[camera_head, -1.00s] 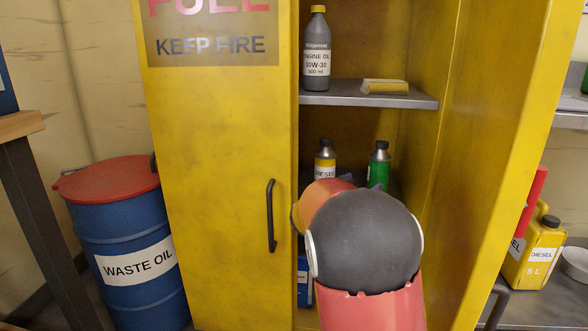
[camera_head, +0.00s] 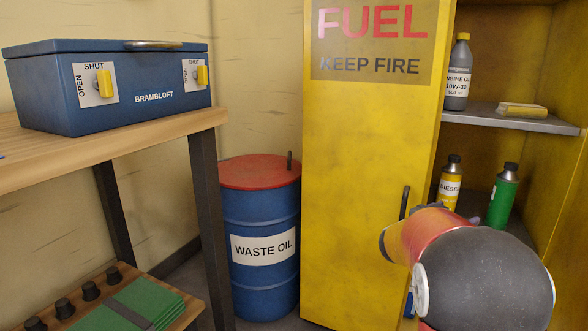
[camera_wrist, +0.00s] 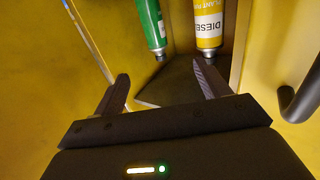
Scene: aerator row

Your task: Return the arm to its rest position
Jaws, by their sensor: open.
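My gripper (camera_wrist: 161,74) shows in the wrist view with its two dark fingers apart and nothing between them. Just beyond the fingertips are a green bottle (camera_wrist: 149,22) and a yellow and white diesel bottle (camera_wrist: 208,22), both apart from the fingers. In the head view my arm is at the lower right, in front of the open yellow fuel cabinet (camera_head: 365,170); the gripper itself is hidden there. The diesel bottle (camera_head: 450,186) and the green bottle (camera_head: 502,198) stand on the cabinet's lower shelf, behind my arm.
The cabinet door's black handle (camera_head: 404,202) is close to my arm; a handle (camera_wrist: 301,98) also shows right of the gripper. A grey oil bottle (camera_head: 458,75) stands on the upper shelf (camera_head: 510,119). A waste oil drum (camera_head: 262,275) and a wooden bench (camera_head: 190,133) with a blue box (camera_head: 150,108) are left.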

